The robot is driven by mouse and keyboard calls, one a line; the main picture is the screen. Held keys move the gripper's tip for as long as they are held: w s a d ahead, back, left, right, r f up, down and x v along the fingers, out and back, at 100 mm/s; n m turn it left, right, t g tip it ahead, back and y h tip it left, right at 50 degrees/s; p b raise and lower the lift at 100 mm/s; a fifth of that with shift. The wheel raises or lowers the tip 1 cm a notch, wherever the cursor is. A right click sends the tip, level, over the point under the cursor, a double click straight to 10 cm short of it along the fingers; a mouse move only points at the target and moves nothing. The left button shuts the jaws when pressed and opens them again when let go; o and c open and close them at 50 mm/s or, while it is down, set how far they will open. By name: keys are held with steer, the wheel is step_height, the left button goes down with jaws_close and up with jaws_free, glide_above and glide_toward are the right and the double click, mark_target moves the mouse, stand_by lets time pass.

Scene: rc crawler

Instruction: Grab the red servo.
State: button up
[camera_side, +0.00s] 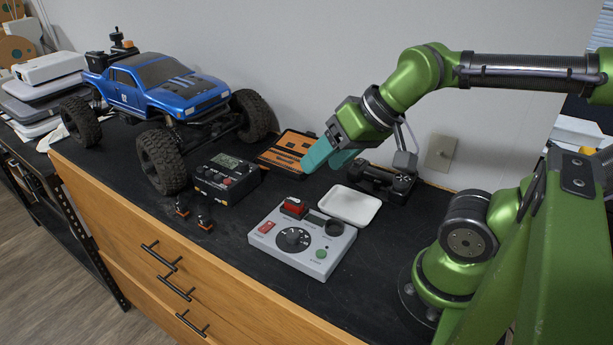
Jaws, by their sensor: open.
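The red servo (294,207) is a small red block with a dark top. It sits on the back part of a grey tester box (288,262) with a black dial, a red switch and a green button. My gripper (322,159) has teal fingers and is in the air above and behind the servo, apart from it. Its jaws are open and nothing shows between them. The fingers partly cover the orange tool case behind them.
A white tray (350,205) lies right behind the tester. A black charger (228,178) and a blue crawler truck (160,86) stand to the left. An orange tool case (283,150) and a dark device (380,184) are behind. Bare black mat (375,270) lies right of the tester.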

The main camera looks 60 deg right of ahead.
steer(key=shift+o, duration=1.2)
